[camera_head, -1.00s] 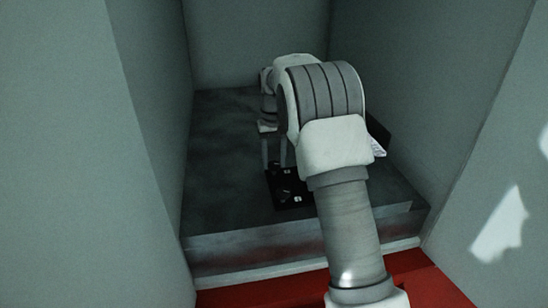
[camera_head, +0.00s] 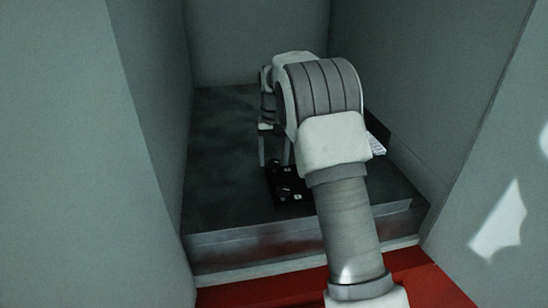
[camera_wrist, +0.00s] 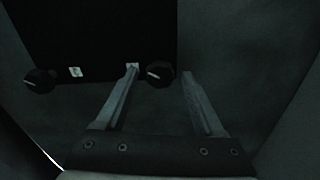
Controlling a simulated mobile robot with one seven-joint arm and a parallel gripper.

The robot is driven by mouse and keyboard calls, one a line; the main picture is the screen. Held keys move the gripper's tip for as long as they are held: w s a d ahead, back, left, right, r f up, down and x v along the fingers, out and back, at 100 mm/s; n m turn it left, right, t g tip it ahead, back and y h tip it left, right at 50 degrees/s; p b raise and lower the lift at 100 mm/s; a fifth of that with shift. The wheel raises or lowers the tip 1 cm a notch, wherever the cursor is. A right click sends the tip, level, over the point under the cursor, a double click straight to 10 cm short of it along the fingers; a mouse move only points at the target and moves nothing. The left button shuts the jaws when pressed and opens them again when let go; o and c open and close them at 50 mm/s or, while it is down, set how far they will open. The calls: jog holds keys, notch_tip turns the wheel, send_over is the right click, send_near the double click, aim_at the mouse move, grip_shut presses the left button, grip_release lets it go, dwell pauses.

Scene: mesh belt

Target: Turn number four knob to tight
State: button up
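A black panel (camera_head: 271,188) lies on the grey worktop, partly hidden by my arm. It fills the upper left of the wrist view (camera_wrist: 100,30). Two round dark knobs with pale pointer lines show there: one at the left (camera_wrist: 38,80) and one near the centre (camera_wrist: 161,74). A small white label sits beside each; I cannot read the numbers. My gripper (camera_wrist: 159,73) is open and empty, with one finger on each side of the centre knob in the picture. I cannot tell whether it touches the knob. In the head view my fingers point down at the panel's far end.
The grey worktop (camera_head: 225,200) has clear room left of the panel. Tall grey walls close in on the left (camera_head: 145,130), right (camera_head: 430,110) and back (camera_head: 255,40). A red strip (camera_head: 265,290) runs along the front. A dark object with a pale ribbed part (camera_head: 376,145) is right of my arm.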

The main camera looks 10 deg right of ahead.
aim_at(274, 162)
dwell(0.3)
notch_tip(274, 162, up, 17)
jog(key=shift+r+p, duration=0.2)
jog(key=shift+p, duration=0.1)
dwell(0.4)
